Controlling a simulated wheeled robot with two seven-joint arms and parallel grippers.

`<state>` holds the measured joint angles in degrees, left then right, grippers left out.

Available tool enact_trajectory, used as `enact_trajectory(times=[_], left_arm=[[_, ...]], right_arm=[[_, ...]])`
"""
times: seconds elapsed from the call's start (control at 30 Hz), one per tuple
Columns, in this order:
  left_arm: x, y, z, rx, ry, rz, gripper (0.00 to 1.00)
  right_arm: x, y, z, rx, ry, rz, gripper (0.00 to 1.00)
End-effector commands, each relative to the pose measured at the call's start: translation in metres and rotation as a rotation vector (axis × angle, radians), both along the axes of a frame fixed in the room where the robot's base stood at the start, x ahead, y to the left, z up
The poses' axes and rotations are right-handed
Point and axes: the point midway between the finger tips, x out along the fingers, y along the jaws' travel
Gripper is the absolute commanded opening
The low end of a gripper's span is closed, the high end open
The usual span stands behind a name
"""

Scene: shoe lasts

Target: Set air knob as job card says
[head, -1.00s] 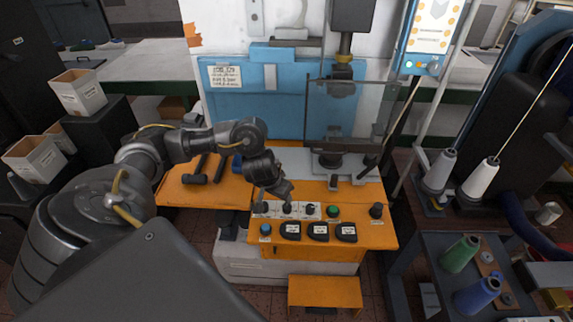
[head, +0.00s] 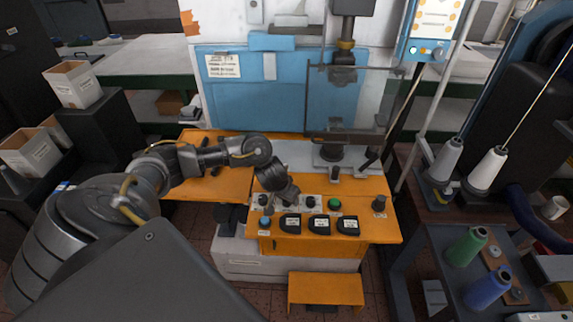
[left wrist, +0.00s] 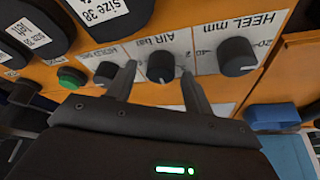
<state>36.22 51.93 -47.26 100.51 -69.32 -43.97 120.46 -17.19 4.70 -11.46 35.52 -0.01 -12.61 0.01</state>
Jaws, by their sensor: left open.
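The air knob (left wrist: 160,67) is a black round knob on a white plate marked AIR bar, in the left wrist view. My left gripper (left wrist: 158,82) is open, one finger on each side of this knob; I cannot tell whether they touch it. The knob's setting is not readable. In the head view my left gripper (head: 291,197) is over the control panel (head: 375,230) and hides the air knob. The job card (head: 223,66) is a white sheet on the blue panel; its text is too small to read. My right gripper is not in view.
The HEEL mm knob (left wrist: 237,57) and the HOLD knob (left wrist: 105,72) flank the air knob closely. A green button (head: 334,204) sits further right in the head view. Several black labelled pads (head: 319,224) lie in front. A clear guard (head: 375,100) stands behind.

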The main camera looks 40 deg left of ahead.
Motion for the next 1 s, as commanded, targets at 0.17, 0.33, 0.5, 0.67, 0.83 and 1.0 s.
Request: enact_trajectory(times=[0.17, 0.33, 0.5, 0.67, 0.83, 1.0], left_arm=[[-0.0003, 0.0, 0.0001, 0.0, 0.0, 0.0, 0.44], [-0.0002, 0.0001, 0.0002, 0.0, 0.0, 0.0, 0.22], [-0.0003, 0.0002, 0.0003, 0.0, 0.0, 0.0, 0.07], [-0.0005, 0.0006, 0.0005, 0.0, 0.0, -0.014, 0.07], [-0.0011, 0.0013, 0.0006, 0.001, 0.002, -0.075, 0.07], [-0.0012, 0.0021, 0.0007, 0.001, 0.003, -0.19, 0.07]], right_arm=[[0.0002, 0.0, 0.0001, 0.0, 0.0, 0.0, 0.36], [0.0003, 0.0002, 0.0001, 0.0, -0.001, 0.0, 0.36], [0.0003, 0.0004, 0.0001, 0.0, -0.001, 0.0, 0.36], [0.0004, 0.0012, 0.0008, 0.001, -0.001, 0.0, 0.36], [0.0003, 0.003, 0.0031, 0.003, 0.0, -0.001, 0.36], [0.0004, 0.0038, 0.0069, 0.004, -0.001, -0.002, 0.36]])
